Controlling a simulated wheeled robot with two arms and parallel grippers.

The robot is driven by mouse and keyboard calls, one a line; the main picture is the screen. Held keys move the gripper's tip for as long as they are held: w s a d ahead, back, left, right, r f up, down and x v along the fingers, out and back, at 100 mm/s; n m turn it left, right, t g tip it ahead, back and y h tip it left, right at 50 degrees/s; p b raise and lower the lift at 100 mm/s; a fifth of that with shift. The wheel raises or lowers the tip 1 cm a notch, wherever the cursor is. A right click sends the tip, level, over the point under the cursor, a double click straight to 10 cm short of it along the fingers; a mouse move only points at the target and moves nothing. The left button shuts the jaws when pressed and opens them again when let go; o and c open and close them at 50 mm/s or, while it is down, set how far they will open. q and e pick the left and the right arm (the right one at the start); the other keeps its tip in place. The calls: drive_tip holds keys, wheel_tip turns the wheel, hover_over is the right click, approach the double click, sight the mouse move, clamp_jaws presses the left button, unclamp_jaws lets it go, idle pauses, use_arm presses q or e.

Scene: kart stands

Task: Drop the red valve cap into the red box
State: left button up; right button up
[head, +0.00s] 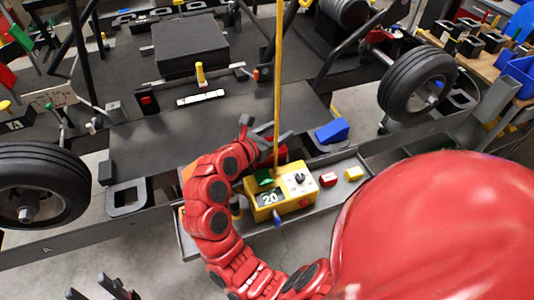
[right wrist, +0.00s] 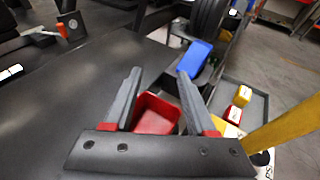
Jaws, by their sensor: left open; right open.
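The red box (right wrist: 157,112) is an open-topped bin, seen between and below the fingers of my right gripper (right wrist: 158,80). In the head view the box (head: 282,157) is mostly hidden behind my right arm and gripper (head: 265,135). My right gripper is open, with nothing visible between its fingers. I cannot make out a red valve cap for certain in either view, and the box floor is only partly visible. My left gripper (head: 90,287) is open at the bottom left of the head view, far from the box.
A yellow control unit (head: 283,192) with a dial stands in the grey tray. A tall yellow pole (head: 278,70) rises close to my right gripper. A blue block (head: 332,131), red block (head: 328,180) and yellow block (head: 354,174) lie to the right. Kart wheels (head: 417,84) flank the dark deck.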

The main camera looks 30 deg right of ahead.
drive_tip(key=b+v, duration=0.2)
drive_tip(key=v, duration=1.4)
drive_tip(key=shift+b, duration=0.4)
